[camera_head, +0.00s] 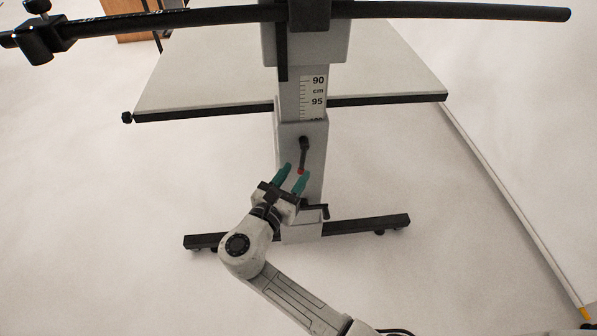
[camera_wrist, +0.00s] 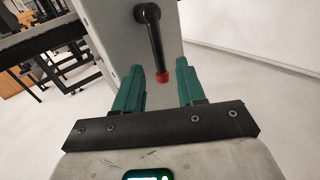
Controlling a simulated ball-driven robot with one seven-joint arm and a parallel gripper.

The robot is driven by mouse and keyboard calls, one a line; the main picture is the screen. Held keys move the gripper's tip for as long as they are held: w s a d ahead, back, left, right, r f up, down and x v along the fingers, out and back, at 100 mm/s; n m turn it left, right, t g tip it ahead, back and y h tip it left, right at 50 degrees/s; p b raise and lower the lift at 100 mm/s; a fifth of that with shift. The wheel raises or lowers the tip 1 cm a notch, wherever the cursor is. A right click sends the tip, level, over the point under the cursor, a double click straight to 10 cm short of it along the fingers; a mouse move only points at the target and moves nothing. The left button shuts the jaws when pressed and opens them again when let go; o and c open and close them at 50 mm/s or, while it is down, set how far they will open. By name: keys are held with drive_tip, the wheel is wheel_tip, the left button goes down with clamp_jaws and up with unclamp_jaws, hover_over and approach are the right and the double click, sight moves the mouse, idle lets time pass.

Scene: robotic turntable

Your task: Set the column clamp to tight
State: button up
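The column clamp is a black lever (camera_head: 304,155) with a red tip, mounted on the front of the grey column (camera_head: 289,137). It hangs down, nearly upright, its red end lowest. The wrist view shows the lever (camera_wrist: 155,42) running down from its pivot to the red tip (camera_wrist: 162,76). My gripper (camera_head: 292,177) has two green fingers, spread apart and empty, just below and beside the red tip. Whether the lever touches a finger I cannot tell.
A scale (camera_head: 313,95) marks the upper column. A white tabletop (camera_head: 200,75) with a black edge lies behind it. A small black crank (camera_head: 316,211) sits low on the column, above the black foot bar (camera_head: 365,225). A long black bar (camera_head: 440,10) crosses the top.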

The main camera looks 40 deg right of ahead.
drive_tip(key=shift+x, duration=1.45)
clamp_jaws()
